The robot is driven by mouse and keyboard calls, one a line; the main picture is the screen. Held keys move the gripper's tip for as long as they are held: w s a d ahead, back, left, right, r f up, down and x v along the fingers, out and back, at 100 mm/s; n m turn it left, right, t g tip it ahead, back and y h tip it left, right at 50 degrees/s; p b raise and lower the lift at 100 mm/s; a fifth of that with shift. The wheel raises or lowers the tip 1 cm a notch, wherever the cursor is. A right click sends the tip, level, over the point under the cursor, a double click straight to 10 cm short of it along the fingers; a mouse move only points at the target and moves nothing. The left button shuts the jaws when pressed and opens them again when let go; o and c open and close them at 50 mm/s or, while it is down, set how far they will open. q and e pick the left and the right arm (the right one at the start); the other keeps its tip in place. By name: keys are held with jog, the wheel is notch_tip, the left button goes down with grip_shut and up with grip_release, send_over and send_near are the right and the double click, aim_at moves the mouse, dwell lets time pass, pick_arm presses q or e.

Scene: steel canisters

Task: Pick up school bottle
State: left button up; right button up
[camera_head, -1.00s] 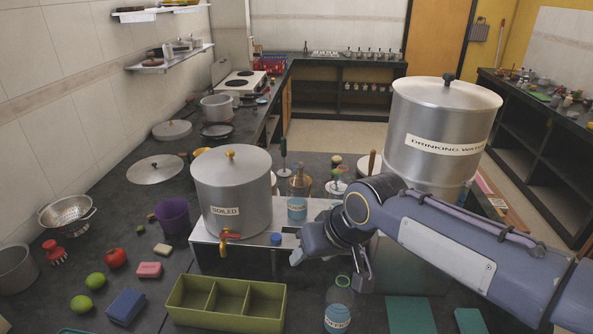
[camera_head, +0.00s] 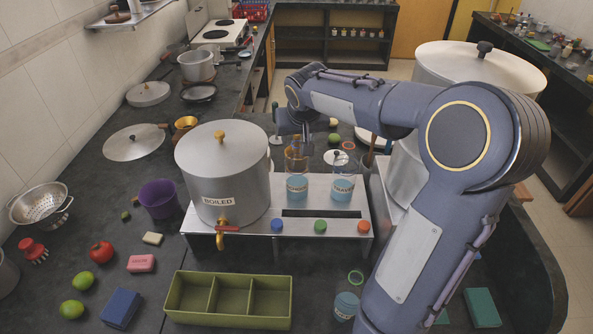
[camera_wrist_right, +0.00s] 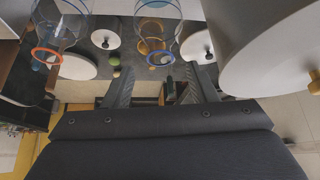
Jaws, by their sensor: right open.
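Two clear bottles with blue contents and labels stand on the steel stand: a left bottle (camera_head: 297,187) and a right bottle (camera_head: 342,188), whose label seems to read TRAVEL. A third bottle (camera_head: 346,305) stands on the counter in front, partly hidden by my right arm. I cannot read which label says school. My right gripper (camera_head: 300,141) hangs above and behind the left bottle, its tips partly unclear. In the right wrist view its fingers (camera_wrist_right: 163,82) are apart with nothing between them. Two clear vessels with coloured rings show beyond the fingers there. My left gripper is out of view.
The BOILED canister (camera_head: 222,175) stands left of the bottles. The large steel canister (camera_head: 470,65) is behind my right arm. A green divided tray (camera_head: 228,319), a purple cup (camera_head: 158,199) and a blue sponge (camera_head: 121,307) lie in front and left.

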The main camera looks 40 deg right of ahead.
aim_at(298, 140)
jog(key=shift+p+x, duration=0.3)
jog(key=shift+x, duration=1.6)
jog(key=shift+s, duration=0.1)
grip_shut()
